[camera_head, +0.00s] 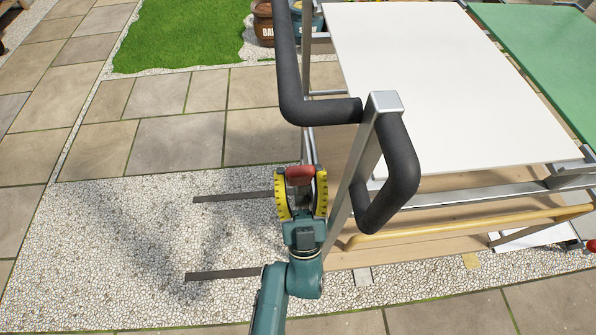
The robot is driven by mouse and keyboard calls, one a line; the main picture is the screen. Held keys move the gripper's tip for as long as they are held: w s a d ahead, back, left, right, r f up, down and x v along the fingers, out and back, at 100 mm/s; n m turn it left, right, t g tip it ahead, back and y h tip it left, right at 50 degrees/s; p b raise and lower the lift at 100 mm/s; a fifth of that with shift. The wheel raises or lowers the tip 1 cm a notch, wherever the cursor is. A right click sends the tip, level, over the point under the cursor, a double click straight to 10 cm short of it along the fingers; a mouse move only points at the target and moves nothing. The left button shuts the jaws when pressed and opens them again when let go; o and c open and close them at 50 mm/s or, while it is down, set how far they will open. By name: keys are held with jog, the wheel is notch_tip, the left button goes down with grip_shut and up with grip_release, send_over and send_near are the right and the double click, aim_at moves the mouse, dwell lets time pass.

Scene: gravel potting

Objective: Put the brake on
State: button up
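A red part (299,174), which may be the brake lever, shows low beside the near left corner post of a white-topped trolley (450,75). My gripper (301,190) has yellow fingers, one on each side of the red part. The fingers are apart, and the red part fills most of the gap between them. I cannot tell whether they touch it or stand around it. The lower end of the red part and any wheel under it are hidden by my gripper.
The trolley's black bent handle (400,165) and metal post rise just right of my gripper. A wooden lower shelf (440,235) lies behind. Dark strips (232,196) cross the gravel at left, which is otherwise clear. A brown pot (262,22) stands at the back; a green surface (545,45) is right.

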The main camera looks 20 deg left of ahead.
jog(key=o, duration=0.4)
jog(key=shift+r, duration=0.1)
notch_tip(320, 180, up, 10)
jog(key=shift+r, duration=0.1)
jog(key=shift+s, duration=0.1)
